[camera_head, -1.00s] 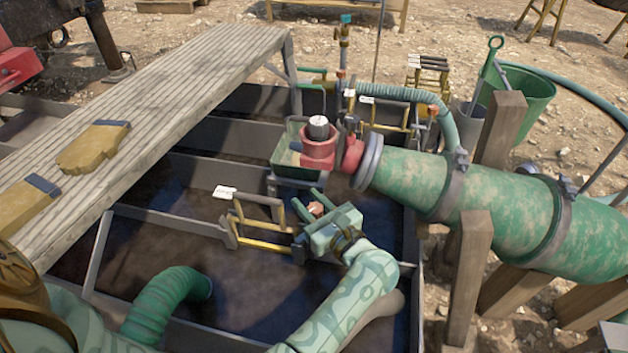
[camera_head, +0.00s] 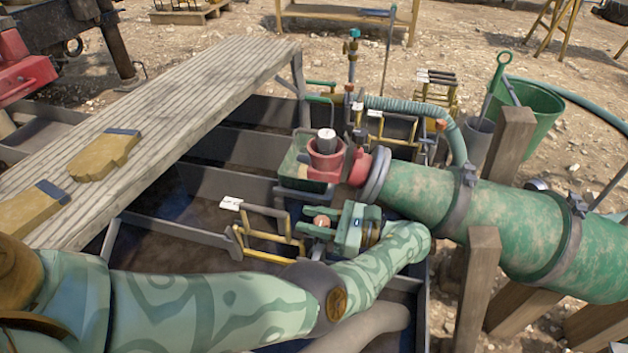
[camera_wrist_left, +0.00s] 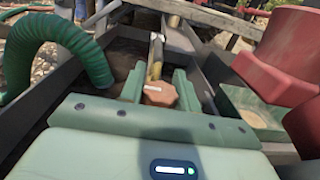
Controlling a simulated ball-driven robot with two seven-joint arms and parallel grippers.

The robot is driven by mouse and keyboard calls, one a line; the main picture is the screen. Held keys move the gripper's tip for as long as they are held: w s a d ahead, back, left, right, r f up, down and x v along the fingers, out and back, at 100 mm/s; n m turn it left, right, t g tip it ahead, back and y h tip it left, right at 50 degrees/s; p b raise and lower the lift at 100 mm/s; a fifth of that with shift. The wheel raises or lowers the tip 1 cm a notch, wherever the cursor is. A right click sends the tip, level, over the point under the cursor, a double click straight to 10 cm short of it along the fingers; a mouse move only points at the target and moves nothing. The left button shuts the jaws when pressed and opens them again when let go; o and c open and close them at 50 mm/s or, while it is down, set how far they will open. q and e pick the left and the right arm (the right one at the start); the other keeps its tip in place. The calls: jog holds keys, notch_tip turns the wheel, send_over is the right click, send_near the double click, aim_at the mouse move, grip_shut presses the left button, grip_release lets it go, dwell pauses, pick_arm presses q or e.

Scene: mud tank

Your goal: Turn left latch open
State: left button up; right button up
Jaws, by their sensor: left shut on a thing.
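The left latch shows as a small orange-brown, many-sided knob (camera_head: 321,221) beside the gate frame with yellow bars (camera_head: 270,245) in the head view. In the left wrist view the knob (camera_wrist_left: 160,94) sits between the two green fingers, with a pale mark on its top. My left gripper (camera_head: 311,222) is shut on this knob, its fingers pointing left in the head view. In the left wrist view my left gripper (camera_wrist_left: 158,88) has one finger on each side of the knob. My right gripper is not in view.
A red valve body (camera_head: 340,163) and large green pipe (camera_head: 450,205) stand close behind and right of my left gripper. A wooden plank walkway (camera_head: 170,120) crosses the tank at left, with gloves (camera_head: 105,158) on it. A green hose (camera_wrist_left: 60,50) rises in the wrist view.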

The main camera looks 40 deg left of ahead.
pick_arm(q)
jog(key=shift+n+g, duration=0.3)
jog(key=shift+g, duration=0.1)
jog(key=o, duration=1)
